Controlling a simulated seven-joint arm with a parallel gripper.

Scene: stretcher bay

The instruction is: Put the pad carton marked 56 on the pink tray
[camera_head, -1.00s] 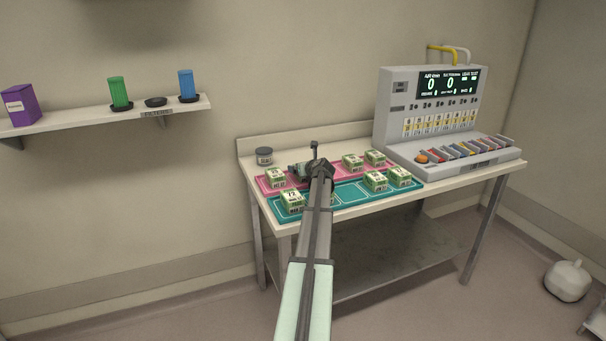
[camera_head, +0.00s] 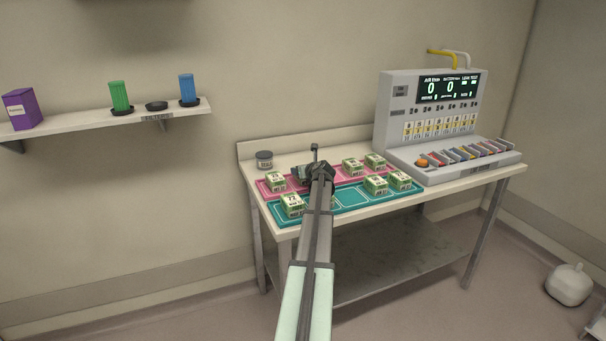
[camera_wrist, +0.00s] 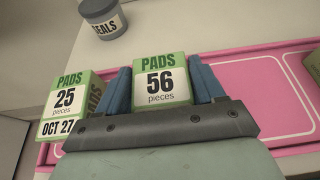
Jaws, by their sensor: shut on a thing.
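The pad carton marked 56 (camera_wrist: 160,82), green and white, is between the two blue fingers of my gripper (camera_wrist: 165,88) in the wrist view. My gripper is shut on it. The pink tray (camera_wrist: 250,80) lies below and behind the carton; I cannot tell whether the carton touches it. In the head view my gripper (camera_head: 312,172) is over the pink tray (camera_head: 264,188), and my arm hides the held carton. A carton marked 25 (camera_wrist: 66,101) stands just left of the held one in the wrist view, at the tray's left end (camera_head: 275,181).
A teal tray (camera_head: 348,200) in front holds several cartons, one at its left end (camera_head: 291,205). Two cartons (camera_head: 352,166) stand at the pink tray's right part. A grey jar marked SEALS (camera_wrist: 103,20) stands behind the tray. A grey console (camera_head: 430,110) fills the table's right side.

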